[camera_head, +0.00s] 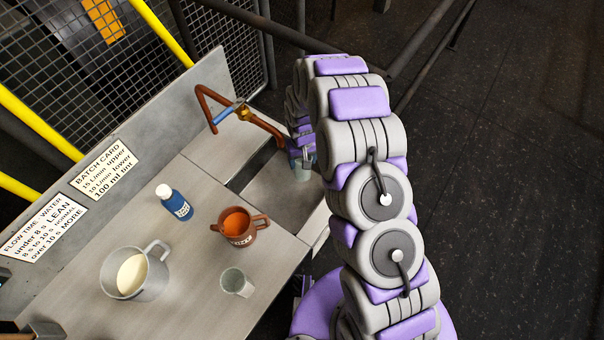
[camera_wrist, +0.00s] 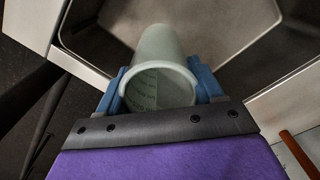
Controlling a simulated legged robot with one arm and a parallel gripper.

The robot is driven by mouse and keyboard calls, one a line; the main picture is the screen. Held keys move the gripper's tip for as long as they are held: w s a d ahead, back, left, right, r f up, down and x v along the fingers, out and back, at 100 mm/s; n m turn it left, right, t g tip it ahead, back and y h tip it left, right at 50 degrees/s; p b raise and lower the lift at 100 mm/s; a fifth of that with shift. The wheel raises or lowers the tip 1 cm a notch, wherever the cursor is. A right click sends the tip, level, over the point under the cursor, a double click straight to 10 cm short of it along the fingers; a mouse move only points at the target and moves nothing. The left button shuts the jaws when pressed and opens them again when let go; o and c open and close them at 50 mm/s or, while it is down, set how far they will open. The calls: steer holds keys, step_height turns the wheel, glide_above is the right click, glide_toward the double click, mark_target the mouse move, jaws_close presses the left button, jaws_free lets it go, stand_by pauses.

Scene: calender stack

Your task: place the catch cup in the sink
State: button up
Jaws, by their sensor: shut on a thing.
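My gripper (camera_wrist: 158,84) is shut on a pale green translucent cup (camera_wrist: 157,50), with a blue finger on each side of it. Marks show on the cup's inner wall. In the head view the gripper (camera_head: 302,156) and the held cup (camera_head: 302,172) are at the far end of my arm, partly hidden by it. The sink (camera_head: 277,196) is a grey recessed basin at the right end of the bench. In the wrist view the cup is over the sink (camera_wrist: 225,25), whether touching its floor I cannot tell.
A copper tap (camera_head: 262,122) with a blue lever stands behind the sink. On the bench are a white-capped blue bottle (camera_head: 177,204), a brown two-handled cup (camera_head: 240,239), a grey jug (camera_head: 150,283) of pale liquid and another translucent cup (camera_head: 237,283).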

mark_target(301, 173)
steer(key=f, duration=0.4)
steer(key=f+b, duration=0.1)
steer(key=shift+a+f, duration=0.35)
steer(key=shift+f, duration=0.05)
steer(key=f, duration=0.2)
steer(key=f+b, duration=0.1)
steer(key=shift+d+f, duration=0.25)
steer(key=shift+f, duration=0.15)
steer(key=shift+r, duration=0.1)
steer(key=o, duration=1.1)
steer(key=shift+a, duration=0.1)
step_height(301, 173, up, 12)
steer(key=p, duration=0.3)
steer(key=shift+r, duration=0.1)
